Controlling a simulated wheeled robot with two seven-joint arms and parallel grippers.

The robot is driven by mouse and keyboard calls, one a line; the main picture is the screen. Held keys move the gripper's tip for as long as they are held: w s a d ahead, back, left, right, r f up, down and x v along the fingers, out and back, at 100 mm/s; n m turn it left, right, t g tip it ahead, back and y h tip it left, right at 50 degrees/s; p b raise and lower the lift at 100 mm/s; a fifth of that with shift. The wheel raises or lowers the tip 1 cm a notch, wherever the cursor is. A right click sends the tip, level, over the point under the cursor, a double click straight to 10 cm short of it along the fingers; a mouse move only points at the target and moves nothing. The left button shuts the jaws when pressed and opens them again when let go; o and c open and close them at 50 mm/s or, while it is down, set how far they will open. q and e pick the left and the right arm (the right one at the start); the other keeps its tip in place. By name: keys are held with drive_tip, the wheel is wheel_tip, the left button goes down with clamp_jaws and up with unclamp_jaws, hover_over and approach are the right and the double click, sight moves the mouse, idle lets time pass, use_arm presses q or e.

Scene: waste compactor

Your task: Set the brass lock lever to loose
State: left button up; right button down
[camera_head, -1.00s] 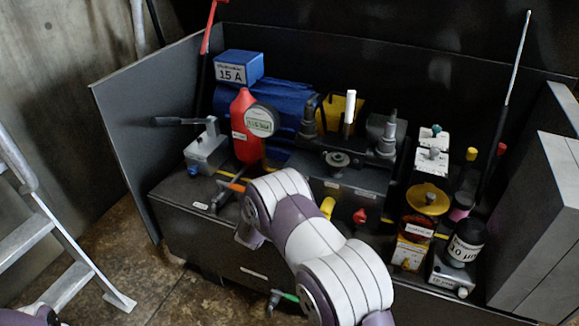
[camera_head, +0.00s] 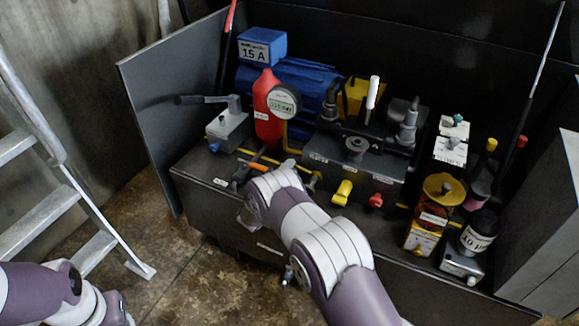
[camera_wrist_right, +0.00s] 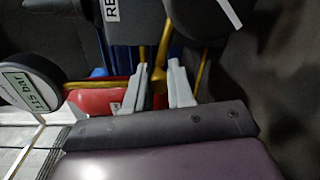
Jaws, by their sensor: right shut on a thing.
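The brass lock lever (camera_wrist_right: 160,80) shows in the right wrist view between the two pale fingers of my right gripper (camera_wrist_right: 157,90), which is shut on it. In the head view a small brass-coloured part of it (camera_head: 314,180) shows just right of my right wrist, on the front of the dark machine. My right forearm and wrist cover most of the right gripper (camera_head: 289,166) there, so the lever's exact angle is hard to tell. My left arm enters at the lower left, with its gripper out of view.
Close by are the red bottle (camera_head: 267,105), the round gauge (camera_head: 284,101), an orange-handled lever (camera_head: 254,160), a yellow knob (camera_head: 343,191) and a red knob (camera_head: 375,200). A yellow-topped container (camera_head: 425,222) stands to the right. A ladder (camera_head: 55,215) stands at the left.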

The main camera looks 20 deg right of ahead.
drive_tip(key=shift+f+n, duration=0.6)
drive_tip(key=shift+n, duration=0.2)
drive_tip(key=c, duration=1)
unclamp_jaws()
